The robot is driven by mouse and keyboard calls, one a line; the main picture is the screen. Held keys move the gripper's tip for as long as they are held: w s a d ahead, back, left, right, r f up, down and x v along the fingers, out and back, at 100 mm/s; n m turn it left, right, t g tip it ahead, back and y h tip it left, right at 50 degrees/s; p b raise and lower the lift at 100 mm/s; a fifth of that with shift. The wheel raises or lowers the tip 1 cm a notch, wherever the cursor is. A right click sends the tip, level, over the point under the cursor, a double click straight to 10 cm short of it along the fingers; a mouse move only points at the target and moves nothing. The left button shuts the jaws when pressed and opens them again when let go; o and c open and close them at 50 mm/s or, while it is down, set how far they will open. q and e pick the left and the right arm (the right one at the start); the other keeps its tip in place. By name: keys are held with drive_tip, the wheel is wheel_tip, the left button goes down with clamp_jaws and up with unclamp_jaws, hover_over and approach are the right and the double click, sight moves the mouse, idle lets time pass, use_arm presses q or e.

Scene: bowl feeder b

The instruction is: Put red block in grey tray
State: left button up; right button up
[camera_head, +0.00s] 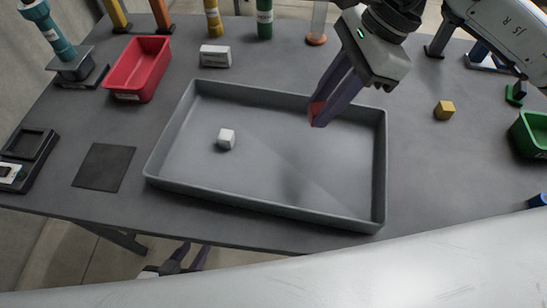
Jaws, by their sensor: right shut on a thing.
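The red block (315,109) is between the fingertips of my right gripper (318,112), which is shut on it. The fingers hide much of the block. They hang over the right half of the grey tray (165,143), and the block appears above the tray floor, not resting on it. A small white block (226,139) lies in the left half of the tray. My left gripper (189,256) is low at the bottom, beyond the table's front edge, with its fingers apart and nothing seen between them.
A yellow block (444,110) and a green bin (530,134) are at the right. The table right of the tray is mostly clear.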

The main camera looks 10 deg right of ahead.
drive_tip(key=m, duration=0.2)
drive_tip(key=w+a+m+t+b, duration=0.1)
drive_tip(key=shift+f+m, duration=0.15)
drive_tip(key=shift+m, duration=0.25)
drive_tip(key=shift+f+m+t, duration=0.1)
drive_tip(key=shift+m+t, duration=0.2)
approach(299, 145)
drive_tip(key=x, duration=0.5)
drive_tip(key=shift+a, duration=0.1)
drive_tip(key=shift+f, duration=0.1)
drive_tip(key=shift+f, duration=0.2)
drive_tip(key=o, duration=1)
drive_tip(key=shift+r, duration=0.15)
